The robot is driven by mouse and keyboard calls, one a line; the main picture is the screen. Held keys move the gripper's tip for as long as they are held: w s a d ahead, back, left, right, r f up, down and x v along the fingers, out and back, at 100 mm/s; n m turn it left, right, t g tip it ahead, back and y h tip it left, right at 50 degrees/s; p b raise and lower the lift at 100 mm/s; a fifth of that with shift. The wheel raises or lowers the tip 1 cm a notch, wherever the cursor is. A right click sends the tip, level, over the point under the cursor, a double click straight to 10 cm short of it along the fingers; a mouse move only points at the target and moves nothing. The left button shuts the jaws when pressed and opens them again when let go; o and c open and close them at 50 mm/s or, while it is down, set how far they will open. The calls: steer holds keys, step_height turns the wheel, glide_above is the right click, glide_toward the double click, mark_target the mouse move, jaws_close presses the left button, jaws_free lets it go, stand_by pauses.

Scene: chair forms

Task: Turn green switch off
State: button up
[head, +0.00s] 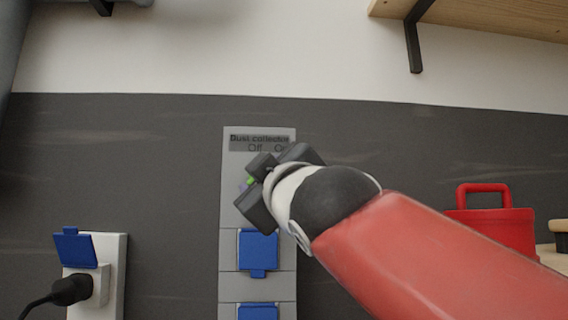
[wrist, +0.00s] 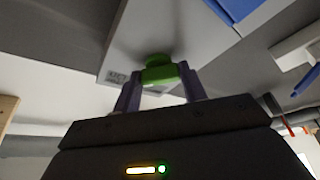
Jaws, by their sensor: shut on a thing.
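The green switch (wrist: 160,74) sits on a grey wall panel (wrist: 195,35) in the wrist view.
Blue socket covers (head: 258,250) sit below the switch on the same panel. A white outlet (head: 115,270) with a black plug (head: 72,290) is at the lower left. A red toolbox (head: 495,225) stands at the right. A wooden shelf (head: 490,15) hangs at the upper right.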

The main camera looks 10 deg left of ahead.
steer(key=shift+r+n+g, duration=0.1)
steer(key=shift+n+g, duration=0.8)
steer(key=shift+n, duration=1.35)
steer(key=shift+r+n+g, duration=0.1)
steer(key=shift+n+g, duration=0.8)
steer(key=shift+n, duration=1.35)
steer(key=o, duration=1)
steer(key=shift+d, duration=0.1)
steer(key=b+v, duration=0.1)
steer(key=v, duration=0.6)
steer(key=shift+s+d+b, duration=0.2)
steer(key=shift+s+b, duration=0.1)
steer(key=shift+b, duration=0.05)
